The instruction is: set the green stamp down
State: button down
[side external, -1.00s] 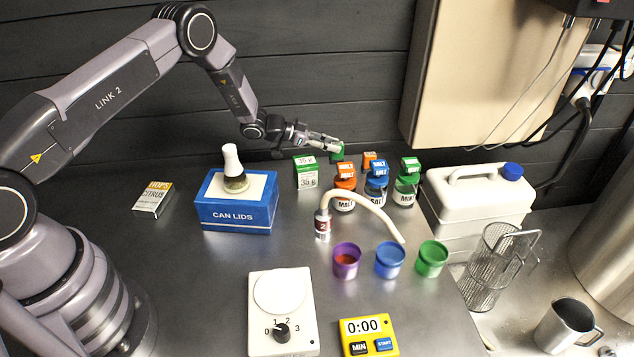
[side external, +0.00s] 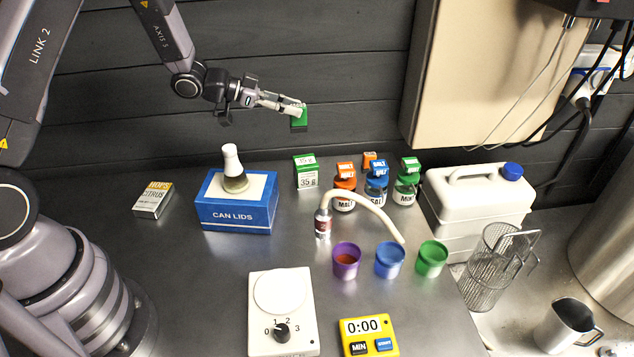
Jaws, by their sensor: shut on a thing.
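The green stamp (side external: 299,121) is a small green block held in the air in front of the dark plank wall. My gripper (side external: 295,107) is shut on it, with the fingers reaching in from the left. The stamp hangs well above the bench, over the area of the green-and-white 35 g box (side external: 306,172), and touches nothing else that I can see. The stamp's far side and underside are hidden.
An orange-lidded jar (side external: 344,188), a blue-lidded jar (side external: 376,182) and a green-lidded jar (side external: 406,182) stand close together. A small orange block (side external: 369,160) is behind them. Bare bench (side external: 215,270) lies at front left.

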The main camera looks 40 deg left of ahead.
jog(key=r, duration=0.4)
jog(key=shift+d+r, duration=0.3)
jog(key=shift+r, duration=0.05)
jog(key=s+d+m+g+h, duration=0.1)
jog(key=s+d+m, duration=0.1)
jog(key=s+d, duration=0.55)
jog(key=s+d+m+g+h, duration=0.15)
jog(key=s+d, duration=0.35)
jog(key=d, duration=0.6)
jog(key=s+d+m+g+h, duration=0.1)
jog(key=s+d+g, duration=0.1)
jog(key=s+d, duration=0.65)
notch_tip(320, 180, down, 11)
jog(key=w+d, duration=0.1)
jog(key=w, duration=0.1)
jog(key=shift+y, duration=0.25)
jog(key=w+d+f, duration=0.2)
jog(key=d+f, duration=0.1)
jog(key=w+d+f, duration=0.3)
jog(key=d, duration=0.1)
jog(key=w+d+f, duration=0.3)
jog(key=shift+w+d+f, duration=0.15)
jog(key=shift+w, duration=0.1)
jog(key=shift+w+d+f, duration=0.1)
jog(key=shift+f, duration=0.15)
jog(key=shift+w+d+f, duration=0.1)
jog(key=shift+f, duration=0.8)
jog(key=shift+w+d+f, duration=0.1)
jog(key=shift+f, duration=0.75)
